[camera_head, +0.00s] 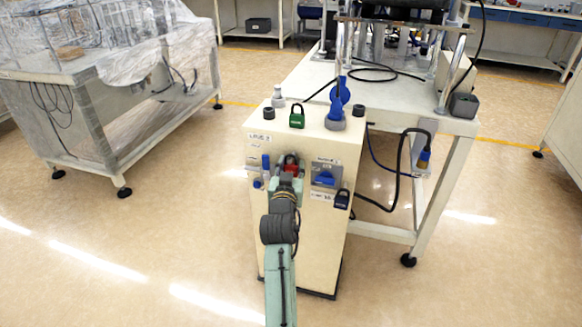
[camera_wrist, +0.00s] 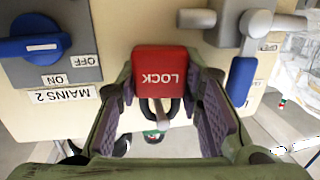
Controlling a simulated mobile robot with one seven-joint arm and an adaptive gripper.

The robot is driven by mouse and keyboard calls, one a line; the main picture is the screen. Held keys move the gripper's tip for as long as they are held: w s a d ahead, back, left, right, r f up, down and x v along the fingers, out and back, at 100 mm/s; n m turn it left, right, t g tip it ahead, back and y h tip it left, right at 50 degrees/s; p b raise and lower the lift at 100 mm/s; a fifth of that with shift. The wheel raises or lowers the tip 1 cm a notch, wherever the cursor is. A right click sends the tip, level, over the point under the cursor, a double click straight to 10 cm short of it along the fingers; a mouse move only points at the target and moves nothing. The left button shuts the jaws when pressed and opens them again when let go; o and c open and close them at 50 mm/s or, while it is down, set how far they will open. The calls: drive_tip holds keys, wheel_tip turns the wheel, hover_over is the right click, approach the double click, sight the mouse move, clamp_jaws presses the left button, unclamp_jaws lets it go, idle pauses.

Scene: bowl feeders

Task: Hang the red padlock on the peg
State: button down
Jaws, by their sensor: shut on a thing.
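The red padlock (camera_wrist: 162,72), marked LOCK, is between the two fingers of my gripper (camera_wrist: 165,95) in the wrist view, where it appears upside down. My gripper is shut on its body. Its dark shackle points to the bottom of that picture. A pale peg (camera_wrist: 160,112) shows within the shackle's outline; I cannot tell whether the shackle is around it or only in line with it. In the head view the red padlock (camera_head: 291,160) shows just beyond my gripper (camera_head: 289,172), close to the cabinet front. The peg is hidden there.
The cream cabinet (camera_head: 310,245) carries a blue rotary switch (camera_head: 325,178) and a blue-handled lever (camera_wrist: 240,80) either side of my gripper. A green padlock (camera_head: 297,118) stands on top, near a blue-and-grey fitting (camera_head: 337,112).

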drive_tip(key=c, duration=1)
unclamp_jaws()
drive_tip(key=shift+c, duration=0.2)
drive_tip(key=shift+o, duration=0.3)
drive_tip(key=shift+o, duration=0.9)
drive_tip(key=s+a+p, duration=0.1)
drive_tip(key=s, duration=0.6)
drive_tip(key=shift+r, duration=0.2)
